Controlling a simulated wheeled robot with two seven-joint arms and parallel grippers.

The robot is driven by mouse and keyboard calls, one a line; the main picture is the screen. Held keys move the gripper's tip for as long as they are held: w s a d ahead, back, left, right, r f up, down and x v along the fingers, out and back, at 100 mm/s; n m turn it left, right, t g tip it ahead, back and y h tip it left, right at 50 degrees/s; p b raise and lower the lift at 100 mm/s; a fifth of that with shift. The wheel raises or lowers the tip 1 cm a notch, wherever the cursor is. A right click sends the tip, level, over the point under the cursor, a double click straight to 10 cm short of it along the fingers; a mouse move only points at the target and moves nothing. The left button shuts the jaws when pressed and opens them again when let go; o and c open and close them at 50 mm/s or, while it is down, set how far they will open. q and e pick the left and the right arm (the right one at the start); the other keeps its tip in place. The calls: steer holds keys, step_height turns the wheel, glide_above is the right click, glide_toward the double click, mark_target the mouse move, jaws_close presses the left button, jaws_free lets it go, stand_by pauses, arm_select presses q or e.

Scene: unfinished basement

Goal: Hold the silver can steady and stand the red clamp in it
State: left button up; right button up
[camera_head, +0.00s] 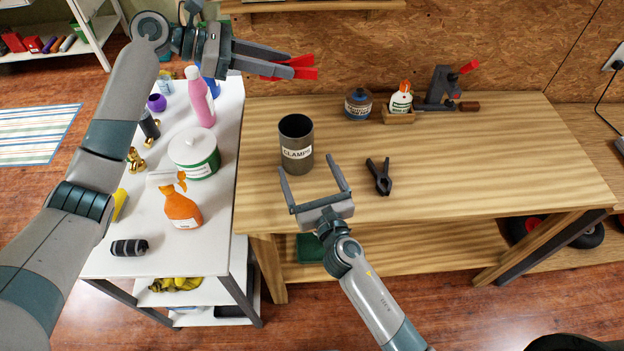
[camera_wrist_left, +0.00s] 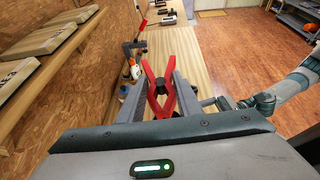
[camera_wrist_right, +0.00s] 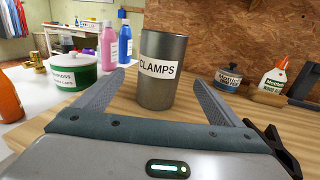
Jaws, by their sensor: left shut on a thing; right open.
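The silver can (camera_head: 297,150), dark grey with a "CLAMPS" label, stands upright near the left end of the wooden table; it also shows in the right wrist view (camera_wrist_right: 163,75). My right gripper (camera_head: 313,178) is open just in front of the can, its fingers pointing at it, not closed on it. My left gripper (camera_head: 300,66) is shut on the red clamp (camera_head: 305,72) and holds it in the air above the back left of the table. In the left wrist view the red clamp (camera_wrist_left: 159,95) sits between the fingers, its two ends pointing away.
A black clamp (camera_head: 379,177) lies on the wooden table (camera_head: 470,165) right of my right gripper. The white cart (camera_head: 150,255) at left holds bottles and a green tub (camera_head: 194,153).

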mark_target(302, 156)
steer(key=x, duration=0.7)
steer(key=shift+w+a, duration=0.15)
steer(key=shift+w, duration=0.2)
steer(key=c, duration=1.1)
